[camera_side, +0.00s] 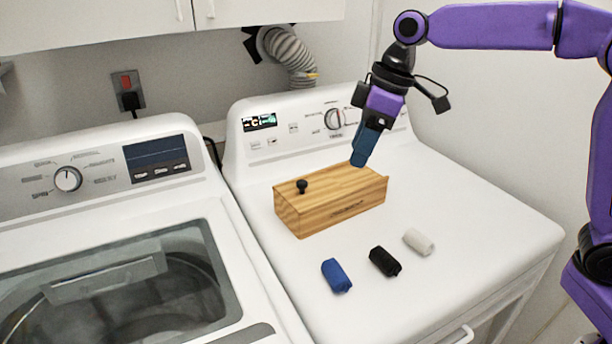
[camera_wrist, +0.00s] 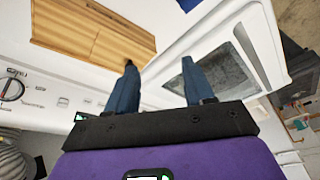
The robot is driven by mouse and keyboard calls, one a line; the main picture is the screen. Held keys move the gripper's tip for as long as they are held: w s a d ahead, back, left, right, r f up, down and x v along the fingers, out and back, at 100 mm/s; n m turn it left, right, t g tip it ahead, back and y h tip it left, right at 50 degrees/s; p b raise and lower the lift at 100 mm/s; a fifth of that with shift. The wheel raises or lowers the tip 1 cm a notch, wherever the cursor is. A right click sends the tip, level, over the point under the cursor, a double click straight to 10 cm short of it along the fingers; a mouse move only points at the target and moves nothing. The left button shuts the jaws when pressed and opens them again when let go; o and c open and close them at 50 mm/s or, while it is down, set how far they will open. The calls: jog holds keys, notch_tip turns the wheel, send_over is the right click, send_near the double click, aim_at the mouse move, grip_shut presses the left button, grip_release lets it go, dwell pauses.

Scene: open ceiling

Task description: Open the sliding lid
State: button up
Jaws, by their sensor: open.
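A wooden box (camera_side: 318,212) stands on top of the white dryer, its sliding lid (camera_side: 335,187) lying flat across the top. A small black knob (camera_side: 302,186) stands up near the lid's left end. In the wrist view the box (camera_wrist: 85,30) shows at the upper left, and the knob (camera_wrist: 128,63) is partly behind a finger. My gripper (camera_side: 358,163) is above the right end of the box, fingers pointing down, apart from the knob. In the wrist view its two blue fingers (camera_wrist: 160,75) are spread with nothing between them. The lid shows no clear gap.
A blue roll (camera_side: 336,276), a black roll (camera_side: 384,261) and a white roll (camera_side: 418,241) lie in front of the box on the dryer top (camera_side: 480,225). The dryer's control panel (camera_side: 300,125) rises behind the box. A washer (camera_side: 110,270) stands to the left.

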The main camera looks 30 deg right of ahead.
jog(key=w+d+r+t, duration=0.1)
jog(key=w+r, duration=0.2)
jog(key=w, duration=0.6)
send_near(303, 182)
jog(key=shift+y, duration=0.3)
jog(key=x, duration=0.8)
jog(key=shift+d+f, duration=0.15)
jog(key=shift+d, duration=0.05)
